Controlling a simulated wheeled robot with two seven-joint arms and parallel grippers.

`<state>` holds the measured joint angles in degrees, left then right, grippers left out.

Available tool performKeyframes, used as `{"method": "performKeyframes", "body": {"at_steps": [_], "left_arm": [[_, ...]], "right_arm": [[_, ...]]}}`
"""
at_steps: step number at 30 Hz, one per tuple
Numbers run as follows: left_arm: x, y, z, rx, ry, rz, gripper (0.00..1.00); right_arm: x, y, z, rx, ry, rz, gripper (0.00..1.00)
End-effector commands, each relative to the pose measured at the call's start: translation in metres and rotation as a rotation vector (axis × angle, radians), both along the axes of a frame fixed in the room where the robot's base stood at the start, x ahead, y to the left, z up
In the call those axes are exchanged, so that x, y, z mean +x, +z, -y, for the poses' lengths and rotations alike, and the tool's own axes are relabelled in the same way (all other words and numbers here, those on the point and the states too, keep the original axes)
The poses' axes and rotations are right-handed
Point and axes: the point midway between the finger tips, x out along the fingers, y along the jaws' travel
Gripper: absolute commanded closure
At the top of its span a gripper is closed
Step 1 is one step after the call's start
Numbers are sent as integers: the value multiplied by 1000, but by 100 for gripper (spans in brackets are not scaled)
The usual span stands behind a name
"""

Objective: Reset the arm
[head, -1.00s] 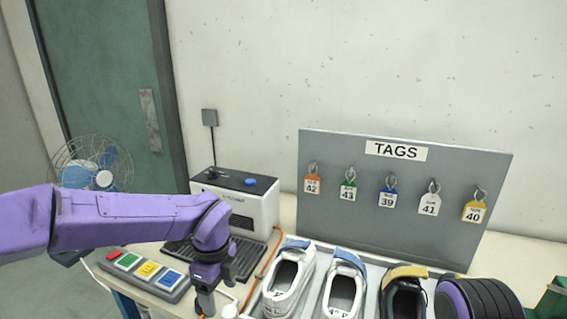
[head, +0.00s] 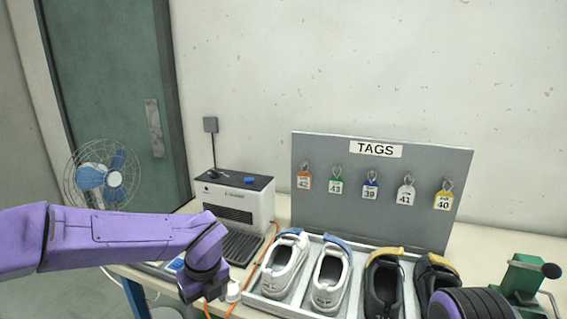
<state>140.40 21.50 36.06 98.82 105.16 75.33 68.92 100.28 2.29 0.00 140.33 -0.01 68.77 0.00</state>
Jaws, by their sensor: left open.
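My left arm comes in from the left, and its gripper (head: 206,301) hangs low at the table's front left, partly cut off by dark shading and the arm itself. It is open and I see nothing between its fingers. It is left of the shoe tray and apart from the shoes. A rounded purple and black part of my right arm (head: 470,304) shows at the bottom right. My right gripper is out of view.
A tray (head: 258,304) holds white shoes (head: 285,264) and dark shoes (head: 383,285). Behind it stands a tag board (head: 380,215) with several hanging tags. A grey and white machine (head: 237,200), a green clamp device (head: 523,277) and a fan (head: 103,177) stand around.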

Motion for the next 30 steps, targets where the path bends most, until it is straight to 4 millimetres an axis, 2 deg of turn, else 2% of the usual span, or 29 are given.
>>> {"method": "performKeyframes", "body": {"at_steps": [5,8,11,14,17,18,20,21,22,23,24,27,30], "left_arm": [[5,-23,-34,241,-381,15,28],[4,-45,-57,415,-654,-25,28],[-4,-79,-80,617,-1006,-122,28],[-26,-128,-98,832,-1497,-295,28],[-78,-193,-108,980,-2122,-514,28],[-106,-217,-108,997,-2359,-579,28],[-151,-245,-109,978,-2654,-636,28],[-181,-260,-110,941,-2812,-651,28],[-202,-269,-112,902,-2907,-653,28],[-223,-276,-114,-844,2927,641,28],[-247,-283,-117,-757,2898,620,28],[-290,-294,-130,-605,2866,641,28],[-309,-302,-132,-537,2859,642,28]], "right_arm": [[0,0,0,1,0,-1,28],[0,0,0,1,0,-1,28],[0,0,0,1,0,-1,28],[0,0,0,1,0,-1,28],[0,0,0,0,0,-1,28],[0,0,0,0,0,-1,28],[0,0,0,1,0,-1,28],[0,0,0,1,0,-1,28],[-1,0,0,1,0,-1,28],[-1,0,0,0,0,-1,28],[-1,0,0,0,0,-1,28],[0,0,0,0,0,-1,28],[0,0,0,0,0,-1,28]]}}
